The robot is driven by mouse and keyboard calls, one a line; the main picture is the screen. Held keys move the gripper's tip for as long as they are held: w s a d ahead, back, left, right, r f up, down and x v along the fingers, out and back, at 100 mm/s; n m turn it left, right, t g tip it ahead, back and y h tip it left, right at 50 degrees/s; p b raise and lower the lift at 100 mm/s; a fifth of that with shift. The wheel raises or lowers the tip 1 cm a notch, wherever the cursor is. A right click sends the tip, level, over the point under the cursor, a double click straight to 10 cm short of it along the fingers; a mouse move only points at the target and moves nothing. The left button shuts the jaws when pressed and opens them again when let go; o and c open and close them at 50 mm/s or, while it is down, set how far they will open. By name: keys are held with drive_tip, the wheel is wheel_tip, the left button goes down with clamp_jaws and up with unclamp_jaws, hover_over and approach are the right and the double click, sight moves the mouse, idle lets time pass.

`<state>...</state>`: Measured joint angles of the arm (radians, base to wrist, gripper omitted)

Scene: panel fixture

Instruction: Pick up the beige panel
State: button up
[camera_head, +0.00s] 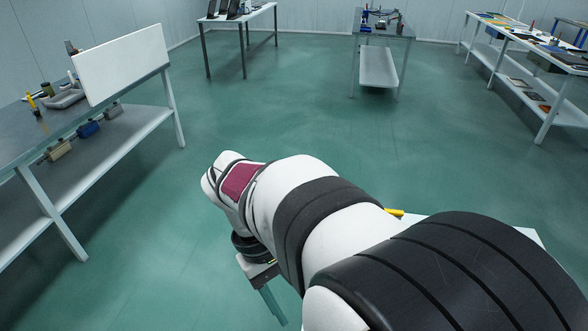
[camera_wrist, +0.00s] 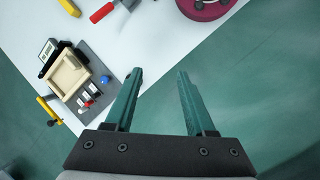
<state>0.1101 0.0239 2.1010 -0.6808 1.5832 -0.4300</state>
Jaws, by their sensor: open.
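The beige panel (camera_wrist: 68,76) shows in the wrist view at the left, as a beige, box-like piece with a raised rim. It sits on a dark grey base (camera_wrist: 98,66) on the white table. My gripper (camera_wrist: 160,73) has two green fingers spread apart with nothing between them. The fingers are to the right of the beige panel and apart from it, over the table's edge and the green floor. In the head view my arm hides most of the table, and the beige panel cannot be seen there.
Near the panel are a small display (camera_wrist: 47,50), a blue ball (camera_wrist: 105,79) and a yellow-handled tool (camera_wrist: 46,108). A red-handled tool (camera_wrist: 102,12) and a dark red round object (camera_wrist: 205,5) lie further back. Other workbenches (camera_head: 125,118) stand away across open floor.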

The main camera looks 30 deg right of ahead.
drive_tip(key=w+d+f+n+g+h, duration=0.25)
drive_tip(key=w+d+f, duration=0.2)
drive_tip(key=d, duration=0.25)
drive_tip(key=w+d+f+n+g+h, duration=0.25)
drive_tip(key=d+f+n, duration=0.2)
drive_tip(key=d, duration=0.35)
drive_tip(key=w+d+f+n+g+h, duration=0.1)
drive_tip(key=w+d+f+n+h, duration=0.1)
drive_tip(key=w+d+f, duration=0.4)
drive_tip(key=x, duration=0.6)
drive_tip(key=s+r+x, duration=0.1)
drive_tip(key=x, duration=0.4)
drive_tip(key=r+x, duration=0.1)
drive_tip(key=x, duration=0.5)
drive_tip(key=shift+s+d, duration=0.15)
drive_tip(key=shift+s, duration=0.3)
clamp_jaws()
